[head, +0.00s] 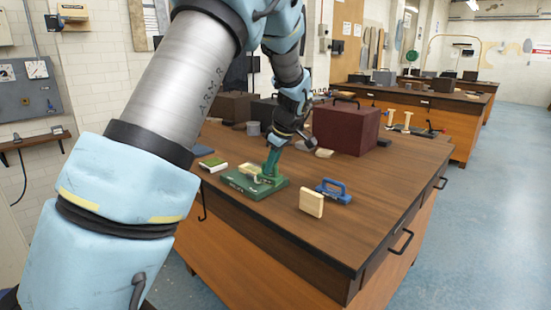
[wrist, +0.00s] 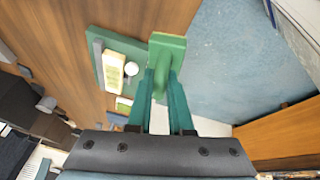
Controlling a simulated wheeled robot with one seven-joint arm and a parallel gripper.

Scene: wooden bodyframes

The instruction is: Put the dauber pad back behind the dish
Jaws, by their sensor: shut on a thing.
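My gripper (wrist: 162,88) has teal fingers shut on the handle of a green dauber pad (wrist: 168,42). The pad's flat rectangular base points away from the wrist. In the wrist view it overlaps the right edge of a green board (wrist: 108,88). The board carries a cream block (wrist: 114,70) and a small round white dish (wrist: 131,70), which lies left of the pad. In the head view my gripper (head: 272,158) is above the right part of the board (head: 240,184). The fingers partly hide the pad there, and I cannot tell whether it touches the board.
A cream block (head: 312,203) and a blue handled tool (head: 334,190) stand right of the board on the brown table (head: 375,210). A green and white block (head: 214,165) lies to its left. A dark red box (head: 346,128) stands behind. The table's front right is clear.

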